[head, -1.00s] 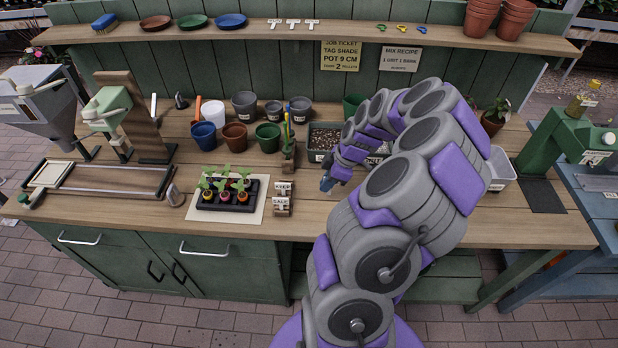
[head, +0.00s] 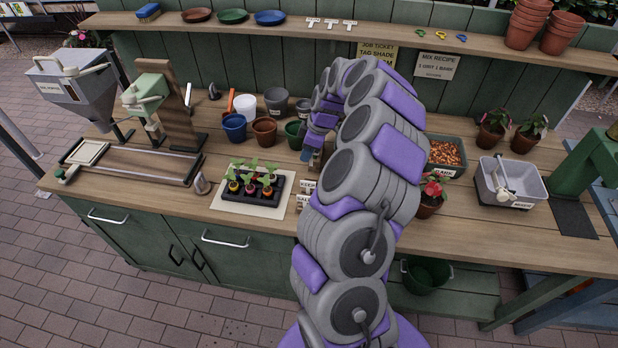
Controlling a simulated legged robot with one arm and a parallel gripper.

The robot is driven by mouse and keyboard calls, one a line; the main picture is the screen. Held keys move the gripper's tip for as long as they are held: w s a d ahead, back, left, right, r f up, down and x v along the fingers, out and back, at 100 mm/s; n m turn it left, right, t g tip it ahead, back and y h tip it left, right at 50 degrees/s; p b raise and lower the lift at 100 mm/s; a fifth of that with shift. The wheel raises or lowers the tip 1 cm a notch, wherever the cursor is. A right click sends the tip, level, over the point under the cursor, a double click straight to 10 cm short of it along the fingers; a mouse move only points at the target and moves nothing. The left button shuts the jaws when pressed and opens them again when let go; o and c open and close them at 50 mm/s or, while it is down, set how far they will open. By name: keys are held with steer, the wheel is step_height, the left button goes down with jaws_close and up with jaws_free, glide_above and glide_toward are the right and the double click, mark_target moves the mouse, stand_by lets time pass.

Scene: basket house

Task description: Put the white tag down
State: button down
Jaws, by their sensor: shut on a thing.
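My gripper (head: 308,155) is shut, low over the bench at the right of the seedling tray. What it grips, taken to be the white tag, is too small and hidden to make out here. Three other white T-shaped tags (head: 331,24) lie on the upper shelf. The black seedling tray (head: 231,201) holds several small plants on a pale mat (head: 226,209). White KEEP and SALE labels (head: 306,186) stand just below my gripper, partly behind my arm.
Blue (head: 234,126), brown (head: 264,131) and green (head: 295,133) pots stand close behind, left of my gripper. A flowering potted plant (head: 432,194), a bark-filled box (head: 445,153) and a grey bin (head: 512,183) stand to the right. The bench front at right is clear.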

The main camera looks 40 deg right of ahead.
step_height(320, 180, down, 9)
steer(key=shift+r+b, duration=0.1)
steer(key=shift+b, duration=0.75)
steer(key=c, duration=1.2)
jaws_free()
steer(key=shift+c, duration=0.2)
